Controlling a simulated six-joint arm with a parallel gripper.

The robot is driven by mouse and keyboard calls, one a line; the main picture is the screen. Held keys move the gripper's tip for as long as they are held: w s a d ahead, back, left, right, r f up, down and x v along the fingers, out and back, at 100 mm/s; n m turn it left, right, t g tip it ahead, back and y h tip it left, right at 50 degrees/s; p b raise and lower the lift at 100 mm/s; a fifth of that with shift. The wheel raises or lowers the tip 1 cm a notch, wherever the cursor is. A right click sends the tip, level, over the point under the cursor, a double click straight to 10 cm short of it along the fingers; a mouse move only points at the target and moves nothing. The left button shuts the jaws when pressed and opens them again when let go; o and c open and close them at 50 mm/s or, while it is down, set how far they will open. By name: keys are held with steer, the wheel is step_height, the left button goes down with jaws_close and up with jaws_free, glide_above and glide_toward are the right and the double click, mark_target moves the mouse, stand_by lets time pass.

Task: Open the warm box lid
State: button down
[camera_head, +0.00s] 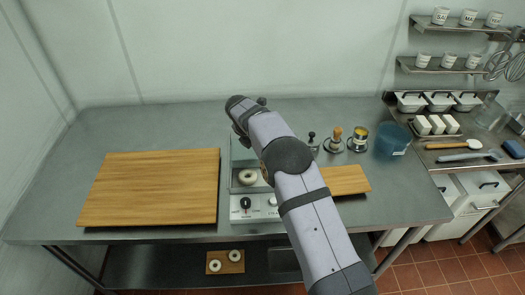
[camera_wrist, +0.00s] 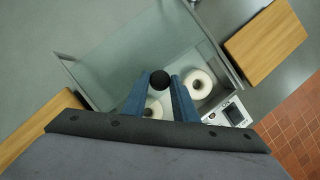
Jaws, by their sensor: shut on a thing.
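The warm box (camera_head: 240,203) stands at the middle of the steel table, with a white control panel and dials at its front. My arm covers its right part. A pale bagel (camera_head: 247,177) shows inside. In the wrist view, the greenish see-through lid (camera_wrist: 125,62) has a round black knob (camera_wrist: 160,80). My gripper (camera_wrist: 160,88) is shut on this knob, one blue finger on each side. Two bagels show near the fingers, one at the right (camera_wrist: 200,84) and one partly hidden between them (camera_wrist: 153,110). I cannot tell how far the lid is tilted.
A large wooden board (camera_head: 150,187) lies left of the box and a smaller board (camera_head: 345,180) right of it. Several small tools, including a wooden-handled one (camera_head: 335,138), and a blue tub (camera_head: 391,140) stand behind at right. The table's back left is clear.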

steer(key=c, duration=1.4)
jaws_free()
steer(key=shift+c, duration=0.2)
steer(key=shift+r, duration=0.15)
steer(key=b+v, duration=0.2)
steer(key=v, duration=0.5)
steer(key=shift+b, duration=0.35)
